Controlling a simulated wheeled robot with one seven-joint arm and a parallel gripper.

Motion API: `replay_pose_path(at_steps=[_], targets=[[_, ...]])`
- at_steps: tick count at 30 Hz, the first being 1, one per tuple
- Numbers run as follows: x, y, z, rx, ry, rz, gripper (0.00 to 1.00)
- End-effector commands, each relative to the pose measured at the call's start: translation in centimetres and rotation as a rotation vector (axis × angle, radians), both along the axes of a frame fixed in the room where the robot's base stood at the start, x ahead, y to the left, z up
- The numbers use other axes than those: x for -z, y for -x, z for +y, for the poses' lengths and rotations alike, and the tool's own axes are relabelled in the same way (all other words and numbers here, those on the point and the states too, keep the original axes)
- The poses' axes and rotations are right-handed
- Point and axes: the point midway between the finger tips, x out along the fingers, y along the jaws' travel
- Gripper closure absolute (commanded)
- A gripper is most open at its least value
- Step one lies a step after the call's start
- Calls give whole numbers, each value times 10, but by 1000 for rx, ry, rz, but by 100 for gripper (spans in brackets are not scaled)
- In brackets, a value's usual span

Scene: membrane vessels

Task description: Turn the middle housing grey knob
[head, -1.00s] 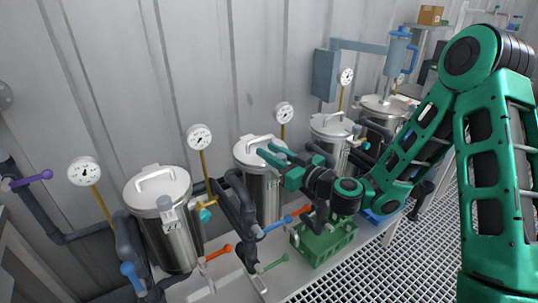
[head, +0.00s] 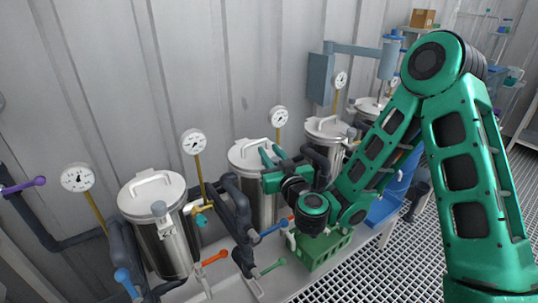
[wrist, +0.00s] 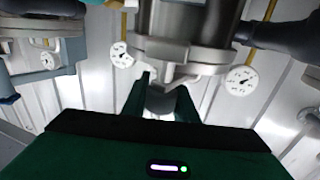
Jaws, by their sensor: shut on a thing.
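The middle housing (head: 252,155) is a steel vessel with a handled lid, standing between two similar vessels. My green gripper (head: 270,160) is at the right front edge of its lid. In the wrist view, my gripper (wrist: 160,103) has its two dark green fingers on either side of the grey knob (wrist: 163,98), shut on it. The knob sits beside the lid rim, and the lid handle (wrist: 178,78) shows next to it. In the head view my gripper hides this knob. The picture does not clearly show how far the knob is turned.
A left vessel (head: 152,195) with its own grey knob (head: 159,208) and a right vessel (head: 326,130) stand close by. Pipes with blue (head: 273,229), orange (head: 215,257) and green (head: 273,266) handles lie in front. A green crate (head: 325,250) is below my arm.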

Motion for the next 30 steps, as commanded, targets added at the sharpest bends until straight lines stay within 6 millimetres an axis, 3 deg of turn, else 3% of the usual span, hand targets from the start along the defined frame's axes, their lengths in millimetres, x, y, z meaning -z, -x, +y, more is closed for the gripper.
replay_pose_path(at_steps=[15,30], targets=[[5,0,-10,206,4,6,96],[5,0,-11,232,5,8,96]])
